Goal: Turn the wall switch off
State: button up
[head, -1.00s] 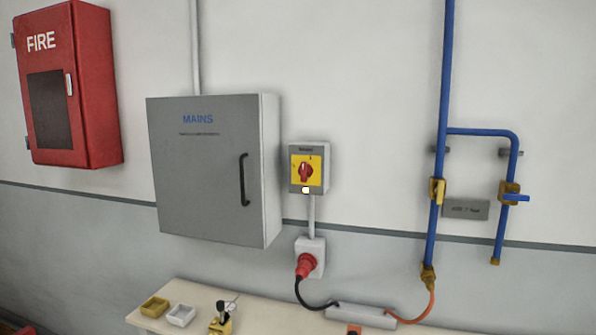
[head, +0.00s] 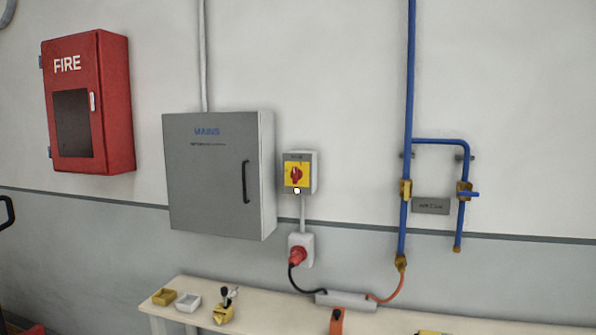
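The wall switch (head: 297,174) is a small grey box with a yellow plate and a red rotary knob, on the wall just right of the grey MAINS cabinet. The knob looks about upright; its marks are too small to read. A small white lamp or tab (head: 297,190) shows at the lower edge of the yellow plate. My gripper does not show in the head view, so its opening cannot be seen.
The MAINS cabinet (head: 211,200) is closed. A red plug (head: 298,256) sits in a socket below the switch. A workbench (head: 273,298) with trays and tools runs under it. Blue pipes (head: 408,120) with valves stand right; a red FIRE cabinet (head: 115,120) hangs left.

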aim_at(296, 174)
jog(key=z, duration=0.15)
jog(key=i, duration=1.35)
jog(key=u, duration=0.25)
